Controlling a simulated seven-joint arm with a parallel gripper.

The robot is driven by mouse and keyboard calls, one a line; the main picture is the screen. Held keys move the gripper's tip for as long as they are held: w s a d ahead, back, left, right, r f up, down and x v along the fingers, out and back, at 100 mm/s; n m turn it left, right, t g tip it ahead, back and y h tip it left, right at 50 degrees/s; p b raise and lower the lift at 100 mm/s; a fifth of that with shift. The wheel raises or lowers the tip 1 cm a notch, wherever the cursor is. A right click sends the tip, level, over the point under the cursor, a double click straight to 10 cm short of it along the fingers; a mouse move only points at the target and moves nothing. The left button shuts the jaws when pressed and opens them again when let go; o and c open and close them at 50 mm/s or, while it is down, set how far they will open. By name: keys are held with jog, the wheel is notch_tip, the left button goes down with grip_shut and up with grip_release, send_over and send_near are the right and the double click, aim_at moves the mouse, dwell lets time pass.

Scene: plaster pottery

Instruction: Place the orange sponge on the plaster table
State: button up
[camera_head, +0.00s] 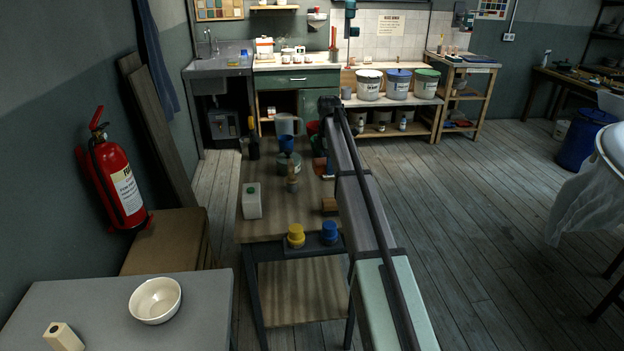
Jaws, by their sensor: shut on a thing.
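A small orange-brown block (329,204), likely the orange sponge, shows beside my arm at the right edge of the long wooden table. My arm covers its right side, so I cannot tell whether it rests on the table or is held. The wooden table (270,222), which may be the plaster table, stands in the middle with a bare brown top at its near end. My arm reaches from the lower right along the table's right side. My gripper is hidden behind the arm, and its fingertips do not show.
A white bottle (252,201), a brush jar (292,178), a grey jug (287,125) and yellow (296,235) and blue (329,232) jars stand on or at the wooden table. A grey table (205,310) with a cream bowl (155,300) is at lower left. Open floor lies right.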

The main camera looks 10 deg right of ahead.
aim_at(327, 192)
notch_tip(327, 192, down, 9)
dwell(0.5)
jog(key=shift+f, duration=0.2)
jog(key=o, duration=1)
jog(key=shift+r, duration=0.1)
notch_tip(327, 192, up, 12)
jog(key=shift+r, duration=0.15)
